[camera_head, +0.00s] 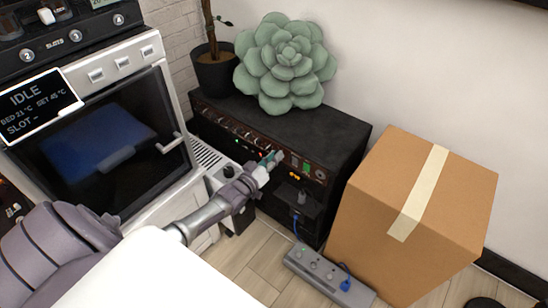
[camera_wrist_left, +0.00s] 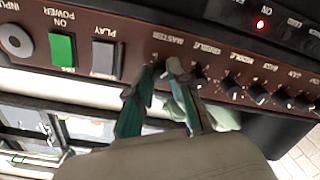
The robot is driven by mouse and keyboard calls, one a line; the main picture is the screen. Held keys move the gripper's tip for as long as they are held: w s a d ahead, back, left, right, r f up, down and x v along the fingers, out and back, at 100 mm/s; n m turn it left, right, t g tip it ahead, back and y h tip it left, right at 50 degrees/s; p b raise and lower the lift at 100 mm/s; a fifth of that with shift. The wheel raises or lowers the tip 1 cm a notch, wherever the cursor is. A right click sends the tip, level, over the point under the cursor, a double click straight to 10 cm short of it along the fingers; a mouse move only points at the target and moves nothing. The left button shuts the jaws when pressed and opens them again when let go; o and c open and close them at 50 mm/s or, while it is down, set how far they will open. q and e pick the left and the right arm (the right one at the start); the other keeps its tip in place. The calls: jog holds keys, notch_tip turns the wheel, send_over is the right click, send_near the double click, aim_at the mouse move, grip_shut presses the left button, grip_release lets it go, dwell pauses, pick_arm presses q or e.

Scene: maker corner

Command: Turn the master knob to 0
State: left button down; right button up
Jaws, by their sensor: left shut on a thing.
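The amplifier (camera_head: 335,140) is a dark box with a brown control panel, standing against the wall. In the left wrist view, the master knob (camera_wrist_left: 174,66) sits under its "MASTER" label, mostly covered by my fingers. My left gripper (camera_head: 271,157) reaches the right part of the panel. Its green-tipped fingers (camera_wrist_left: 163,76) are shut on the master knob. My right gripper is in neither view.
Beside the knob are a grey PLAY switch (camera_wrist_left: 103,57) and a green power switch (camera_wrist_left: 62,50). A succulent (camera_head: 285,65) and a potted plant (camera_head: 214,76) stand on the amplifier. A cardboard box (camera_head: 385,255), a power strip (camera_head: 315,272) and a printer (camera_head: 150,60) flank it.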

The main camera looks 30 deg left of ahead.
pick_arm(q)
jog(key=shift+f+n, duration=0.1)
jog(key=shift+n, duration=0.4)
jog(key=c, duration=1.3)
grip_release()
jog(key=shift+c, duration=0.2)
jog(key=s, duration=1.2)
jog(key=shift+a, duration=0.3)
